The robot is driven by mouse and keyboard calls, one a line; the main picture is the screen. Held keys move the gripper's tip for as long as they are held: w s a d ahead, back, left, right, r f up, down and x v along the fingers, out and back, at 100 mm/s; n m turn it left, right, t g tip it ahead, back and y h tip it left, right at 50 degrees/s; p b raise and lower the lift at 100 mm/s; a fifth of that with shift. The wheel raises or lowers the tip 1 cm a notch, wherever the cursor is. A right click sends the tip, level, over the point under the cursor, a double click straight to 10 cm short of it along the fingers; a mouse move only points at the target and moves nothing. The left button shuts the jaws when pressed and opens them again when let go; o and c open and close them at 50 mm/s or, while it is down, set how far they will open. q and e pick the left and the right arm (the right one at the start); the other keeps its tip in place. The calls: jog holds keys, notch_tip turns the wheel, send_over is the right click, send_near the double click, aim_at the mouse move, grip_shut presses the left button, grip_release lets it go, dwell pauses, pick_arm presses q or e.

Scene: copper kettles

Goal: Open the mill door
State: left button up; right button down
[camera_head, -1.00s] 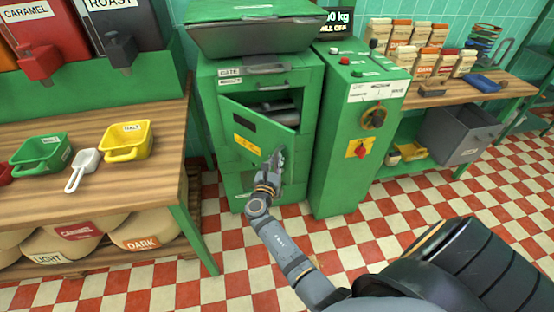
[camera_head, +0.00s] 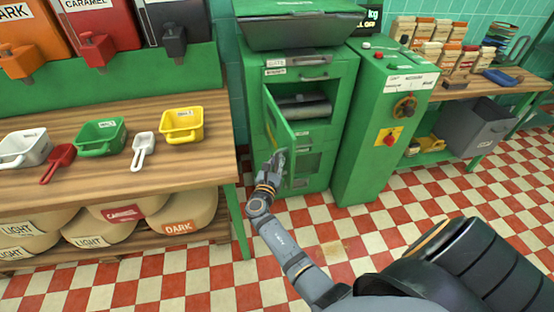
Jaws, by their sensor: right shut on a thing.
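The green mill (camera_head: 337,120) stands at the middle of the head view. Its door (camera_head: 280,127) is hinged on the left and stands swung well out, seen nearly edge-on. Behind it the opening shows dark grey rollers (camera_head: 303,106). My right gripper (camera_head: 278,158) is at the lower free edge of the door, shut on it; the fingertips are small and partly hidden against the door. My left gripper is not in view.
A wooden counter (camera_head: 70,188) with scoops and a yellow bin (camera_head: 182,125) stands close on the left. A green control cabinet (camera_head: 385,130) with a red switch stands right of the mill. The checkered floor (camera_head: 400,225) in front is clear.

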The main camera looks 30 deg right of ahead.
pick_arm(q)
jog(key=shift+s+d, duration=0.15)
pick_arm(e)
jog(key=shift+s+a+f, duration=0.15)
jog(key=shift+s+f, duration=0.1)
jog(key=shift+f, duration=0.2)
jog(key=c, duration=1.9)
grip_release()
jog(key=o, duration=0.5)
jog(key=shift+s+r, duration=0.15)
jog(key=shift+r, duration=0.25)
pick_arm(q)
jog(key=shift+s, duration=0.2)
pick_arm(e)
jog(key=shift+o, duration=0.2)
